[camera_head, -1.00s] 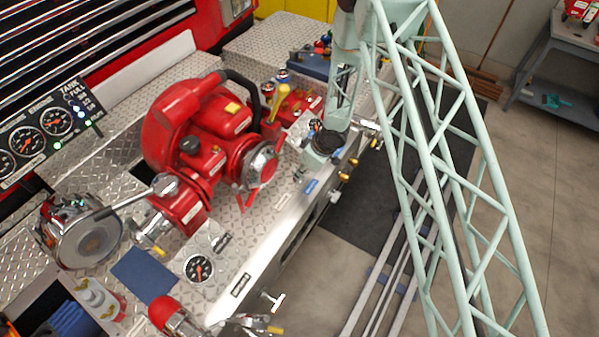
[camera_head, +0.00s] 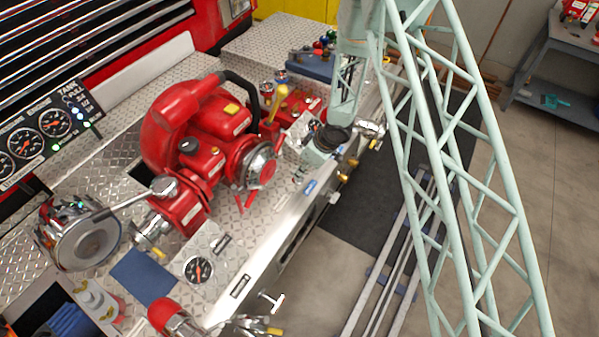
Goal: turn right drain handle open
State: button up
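My gripper (camera_head: 312,160) is at the lower end of my pale green arm, just above the front edge of the steel bumper deck (camera_head: 225,290). Its fingers are small and partly hidden by the wrist, so their opening is unclear. Beside and below it on the bumper's front edge are small brass-yellow fittings (camera_head: 344,178) and a pale T-shaped handle (camera_head: 334,198). Another pale T-shaped handle (camera_head: 271,301) sticks out of the front face farther left. I cannot tell for certain which is the right drain handle, nor whether my gripper touches any fitting.
The red pump (camera_head: 205,130) stands on the deck left of my gripper, with a yellow lever (camera_head: 277,103) close by. A silver valve (camera_head: 370,130) sits right of the wrist. Open floor (camera_head: 550,200) is at the right.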

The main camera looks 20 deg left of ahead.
jog(key=v, duration=0.9)
dwell(0.8)
jog(key=w+d+r+m+t+h+b, duration=0.2)
jog(key=w+d+r+m+b, duration=0.1)
jog(key=d+r, duration=0.8)
jog(key=w+d+r+m+t+h+b, duration=0.15)
jog(key=w+d+r+b, duration=0.25)
jog(key=d+r, duration=0.65)
jog(key=s+d+r+m+t+h+b, duration=0.1)
jog(key=s+d+r, duration=0.1)
jog(key=d+r, duration=0.15)
jog(key=s+d+r+m+b, duration=0.1)
jog(key=s+d+r+m, duration=0.15)
jog(key=r, duration=0.25)
jog(key=s+d+r+m+h+b, duration=0.1)
jog(key=s+d+r+m+b, duration=0.2)
jog(key=s+d, duration=0.5)
jog(key=s+d+r+m+h+b, duration=0.1)
jog(key=s+d+r+b, duration=0.3)
jog(key=s, duration=0.8)
jog(key=s+a+m+g+y+b, duration=0.1)
jog(key=s+m+y+b, duration=0.1)
jog(key=s, duration=2.2)
jog(key=shift+a+f+m+g+b, duration=0.3)
jog(key=shift+f+m+b, duration=0.2)
jog(key=shift+b, duration=0.6)
